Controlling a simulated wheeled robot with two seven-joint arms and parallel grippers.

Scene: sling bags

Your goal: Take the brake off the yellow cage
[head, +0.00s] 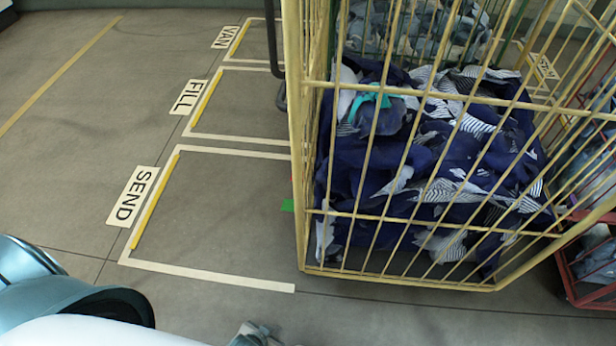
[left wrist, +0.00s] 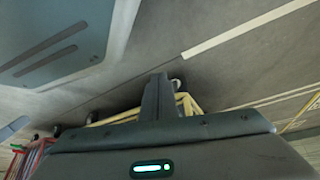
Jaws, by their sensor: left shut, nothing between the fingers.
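The yellow cage (head: 400,215) stands upright at centre right in the head view, filled with dark blue and striped cloth. In the left wrist view a lower corner of its yellow frame (left wrist: 187,104) shows behind my fingers, with a small wheel (left wrist: 176,84) beside it. I cannot make out a brake in either view. My left gripper (head: 256,334) is at the bottom edge of the head view, in front and left of the cage's near bottom corner, apart from it. Its fingers (left wrist: 158,92) are shut and empty in the left wrist view. My right gripper is not in view.
A red cage (head: 568,275) stands close on the right. Floor bays marked SEND (head: 137,195), FILL (head: 191,97) and VAN (head: 227,37) lie left of the yellow cage, with clear floor.

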